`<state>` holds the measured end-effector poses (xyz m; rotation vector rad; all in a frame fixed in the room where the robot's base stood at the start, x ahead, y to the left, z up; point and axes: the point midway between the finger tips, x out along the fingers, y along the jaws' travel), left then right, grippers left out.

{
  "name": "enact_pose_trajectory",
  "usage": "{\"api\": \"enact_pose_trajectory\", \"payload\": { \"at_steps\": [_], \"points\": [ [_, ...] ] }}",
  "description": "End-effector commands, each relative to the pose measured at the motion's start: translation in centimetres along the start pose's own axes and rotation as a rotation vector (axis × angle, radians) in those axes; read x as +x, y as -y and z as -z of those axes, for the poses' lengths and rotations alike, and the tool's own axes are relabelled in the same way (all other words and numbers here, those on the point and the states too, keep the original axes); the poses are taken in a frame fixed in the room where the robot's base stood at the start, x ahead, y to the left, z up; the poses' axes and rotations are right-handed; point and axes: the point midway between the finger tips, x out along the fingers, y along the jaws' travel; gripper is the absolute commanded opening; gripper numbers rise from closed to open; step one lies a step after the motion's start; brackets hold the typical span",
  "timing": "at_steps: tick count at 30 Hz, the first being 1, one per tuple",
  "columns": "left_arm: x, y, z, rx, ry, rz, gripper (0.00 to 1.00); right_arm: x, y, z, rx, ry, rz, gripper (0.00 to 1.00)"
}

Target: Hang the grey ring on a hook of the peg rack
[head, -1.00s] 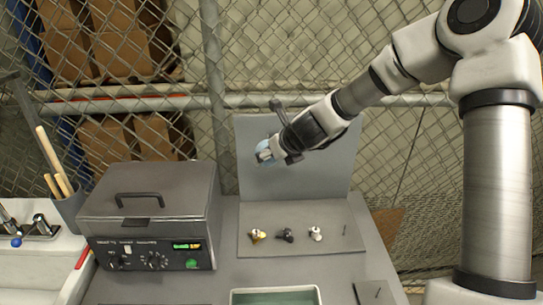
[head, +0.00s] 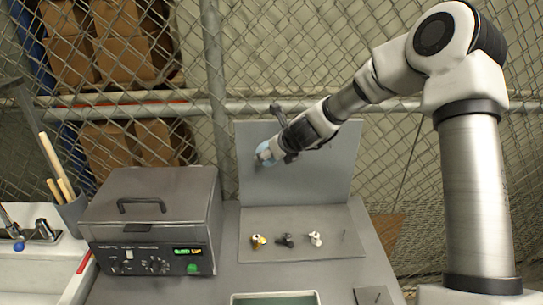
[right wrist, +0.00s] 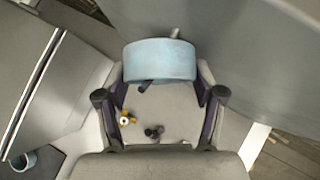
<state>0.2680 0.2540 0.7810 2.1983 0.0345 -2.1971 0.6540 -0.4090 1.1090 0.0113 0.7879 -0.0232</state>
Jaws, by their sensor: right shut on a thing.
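My right gripper (head: 268,156) is shut on a ring (right wrist: 160,61), which looks pale blue-grey. In the right wrist view the ring's broad band spans the space between the two fingers. In the head view the ring (head: 263,151) is partly hidden by the gripper, in front of the upright grey board of the rack (head: 330,170). A short pale peg (right wrist: 175,33) shows just beyond the ring in the wrist view. I cannot tell whether the ring touches it. My left gripper is not in view.
Several small parts stand on the rack's flat base: a yellow-white one (head: 258,241), a dark one (head: 285,240) and a white one (head: 315,239). A thin bare peg (head: 344,233) is beside them. A grey lidded machine (head: 150,220) stands left; a shallow tank (head: 275,298) is in front.

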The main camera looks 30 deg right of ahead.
Motion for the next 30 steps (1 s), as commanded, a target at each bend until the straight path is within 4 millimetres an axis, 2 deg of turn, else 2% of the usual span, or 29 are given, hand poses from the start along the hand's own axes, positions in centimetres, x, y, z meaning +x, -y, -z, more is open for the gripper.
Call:
{"api": "enact_pose_trajectory", "payload": {
  "at_steps": [13, 14, 15, 16, 26, 30],
  "points": [
    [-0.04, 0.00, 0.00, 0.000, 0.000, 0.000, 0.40, -0.06, 0.06, -0.13, -0.001, 0.002, 0.002, 0.37],
    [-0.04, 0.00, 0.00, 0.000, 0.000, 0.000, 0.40, -0.06, 0.06, -0.14, -0.001, 0.003, 0.002, 0.75],
    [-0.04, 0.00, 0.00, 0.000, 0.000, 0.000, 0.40, -0.06, 0.06, -0.14, -0.001, 0.003, 0.002, 0.89],
    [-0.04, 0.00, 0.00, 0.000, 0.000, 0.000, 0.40, -0.06, 0.06, -0.13, -0.001, 0.002, 0.002, 0.97],
    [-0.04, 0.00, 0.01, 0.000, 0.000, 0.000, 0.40, -0.06, 0.04, -0.09, 0.000, 0.002, 0.002, 0.97],
    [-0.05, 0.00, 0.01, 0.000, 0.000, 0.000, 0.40, -0.74, 0.07, -0.17, 0.002, 0.004, 0.002, 0.97]
  ]
}}
